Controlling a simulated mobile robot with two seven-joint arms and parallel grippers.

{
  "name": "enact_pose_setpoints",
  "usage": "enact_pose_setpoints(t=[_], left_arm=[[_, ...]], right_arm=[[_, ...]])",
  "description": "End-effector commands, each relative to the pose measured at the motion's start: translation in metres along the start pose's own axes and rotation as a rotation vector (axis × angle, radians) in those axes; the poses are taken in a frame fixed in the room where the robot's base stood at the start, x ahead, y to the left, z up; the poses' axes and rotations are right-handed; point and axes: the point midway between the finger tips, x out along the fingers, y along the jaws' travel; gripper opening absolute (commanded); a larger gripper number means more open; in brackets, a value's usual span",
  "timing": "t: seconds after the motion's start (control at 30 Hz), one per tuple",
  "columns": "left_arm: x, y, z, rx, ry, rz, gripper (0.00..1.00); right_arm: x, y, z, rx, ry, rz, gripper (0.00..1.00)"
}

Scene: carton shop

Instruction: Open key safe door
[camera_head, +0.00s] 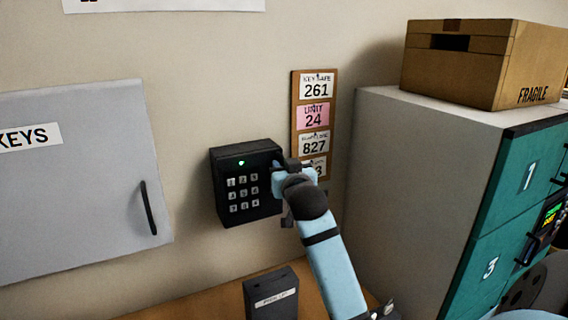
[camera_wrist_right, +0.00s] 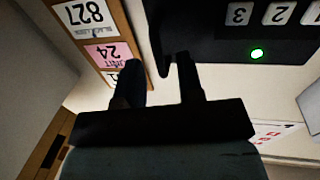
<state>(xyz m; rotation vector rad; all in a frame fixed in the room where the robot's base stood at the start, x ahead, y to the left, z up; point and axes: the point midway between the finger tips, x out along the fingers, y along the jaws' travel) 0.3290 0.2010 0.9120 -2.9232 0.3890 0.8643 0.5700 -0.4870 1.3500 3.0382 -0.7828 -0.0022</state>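The grey wall cabinet labelled KEYS (camera_head: 75,190) is at the left of the head view, its door shut and flush. Its dark vertical handle (camera_head: 148,207) is near the door's right edge. A black keypad box (camera_head: 245,212) is on the wall to its right, with a green light lit; it also shows upside down in the wrist view (camera_wrist_right: 225,50). My right gripper (camera_head: 280,172) is at the keypad's right edge. In the wrist view its two fingers (camera_wrist_right: 159,80) are apart, by the box's corner; I cannot tell whether they touch it. My left gripper is not in view.
A code board (camera_head: 298,105) with cards hangs right of the keypad, one reading KEY SAFE 261. A small dark box (camera_head: 271,300) stands below. A locker with teal doors (camera_head: 490,235) bears a FRAGILE carton (camera_head: 485,65) at right. The wall between cabinet and keypad is clear.

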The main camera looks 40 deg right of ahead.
Motion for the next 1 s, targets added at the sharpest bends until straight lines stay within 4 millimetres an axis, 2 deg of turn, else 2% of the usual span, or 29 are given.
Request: enact_pose_setpoints(t=[0.13, 0.43, 0.5, 0.6, 1.0], left_arm=[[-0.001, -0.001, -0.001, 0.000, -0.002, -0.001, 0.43], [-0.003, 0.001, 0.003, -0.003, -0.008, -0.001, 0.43], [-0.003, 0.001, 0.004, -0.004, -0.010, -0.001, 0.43], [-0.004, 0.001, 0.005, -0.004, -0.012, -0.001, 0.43], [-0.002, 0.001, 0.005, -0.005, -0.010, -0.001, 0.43]], right_arm=[[0.010, 0.000, 0.000, -0.001, 0.001, 0.000, 0.35], [0.011, 0.000, 0.000, 0.000, 0.001, 0.000, 0.35], [0.011, 0.000, 0.000, 0.000, 0.000, 0.000, 0.18], [0.011, 0.000, 0.001, 0.000, 0.000, 0.000, 0.00], [0.016, -0.004, 0.001, 0.002, 0.000, 0.008, 0.00]])
